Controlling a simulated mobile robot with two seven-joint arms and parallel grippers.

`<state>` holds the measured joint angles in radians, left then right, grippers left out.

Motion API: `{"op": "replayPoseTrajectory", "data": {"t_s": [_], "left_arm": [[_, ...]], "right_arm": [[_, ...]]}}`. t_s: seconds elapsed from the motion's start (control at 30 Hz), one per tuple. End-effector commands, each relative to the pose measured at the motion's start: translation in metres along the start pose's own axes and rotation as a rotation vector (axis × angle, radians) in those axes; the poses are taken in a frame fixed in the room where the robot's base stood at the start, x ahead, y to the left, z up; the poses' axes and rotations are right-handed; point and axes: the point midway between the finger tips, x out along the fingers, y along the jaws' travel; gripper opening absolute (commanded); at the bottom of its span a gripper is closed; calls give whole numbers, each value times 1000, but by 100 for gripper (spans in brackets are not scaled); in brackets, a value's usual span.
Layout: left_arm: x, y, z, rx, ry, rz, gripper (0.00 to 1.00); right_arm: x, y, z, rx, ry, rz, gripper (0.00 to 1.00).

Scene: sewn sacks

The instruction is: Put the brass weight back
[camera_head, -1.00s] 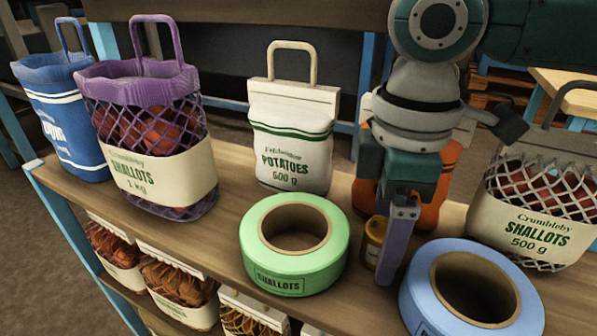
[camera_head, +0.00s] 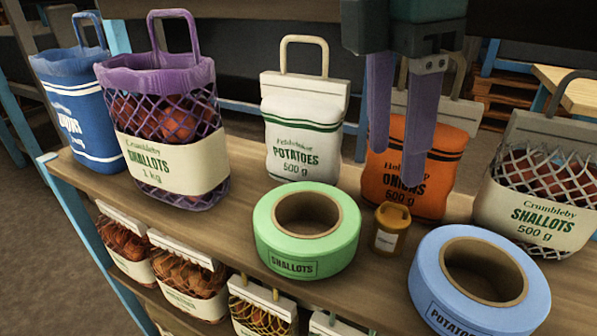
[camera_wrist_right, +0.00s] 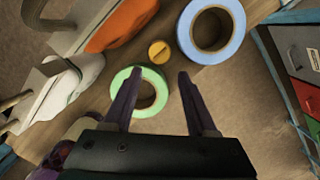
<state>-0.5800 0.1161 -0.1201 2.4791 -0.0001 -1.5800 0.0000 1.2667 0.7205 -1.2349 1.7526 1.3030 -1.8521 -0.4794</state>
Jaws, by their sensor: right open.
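The brass weight (camera_head: 391,229) is a small yellow-brown cylinder with a ring-like top and a pale label. It stands upright on the wooden bench between the green SHALLOTS tape roll (camera_head: 305,262) and the blue POTATOES tape roll (camera_head: 440,310). The orange ONIONS sack (camera_head: 440,172) stands behind it. My right gripper (camera_head: 397,165) is above and behind the weight, fingers pointing down, apart and empty. In the right wrist view the weight (camera_wrist_right: 159,53) lies beyond the open fingertips (camera_wrist_right: 160,78), clear of them. My left gripper is not in view.
A white POTATOES sack (camera_head: 298,160), a purple mesh SHALLOTS bag (camera_head: 170,165) and a blue bag (camera_head: 82,115) stand along the bench (camera_head: 235,222). A grey-topped SHALLOTS sack (camera_head: 540,215) is at right. Several sacks sit on the shelf below.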

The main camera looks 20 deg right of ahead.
Motion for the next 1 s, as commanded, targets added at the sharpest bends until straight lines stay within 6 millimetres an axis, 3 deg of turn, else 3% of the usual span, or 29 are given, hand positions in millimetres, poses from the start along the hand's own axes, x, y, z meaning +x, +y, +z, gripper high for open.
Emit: {"op": "replayPoseTrajectory", "data": {"t_s": [0.03, 0.17, 0.7, 1.0], "left_arm": [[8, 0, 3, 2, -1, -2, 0], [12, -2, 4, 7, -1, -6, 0], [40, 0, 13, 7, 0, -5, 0], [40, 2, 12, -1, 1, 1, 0]], "right_arm": [[6, 2, 0, -32, -14, 4, 57], [17, 2, 1, -54, -22, 0, 57], [95, 1, 6, -51, -22, 1, 57], [99, 1, 6, -51, -20, 2, 57]]}}
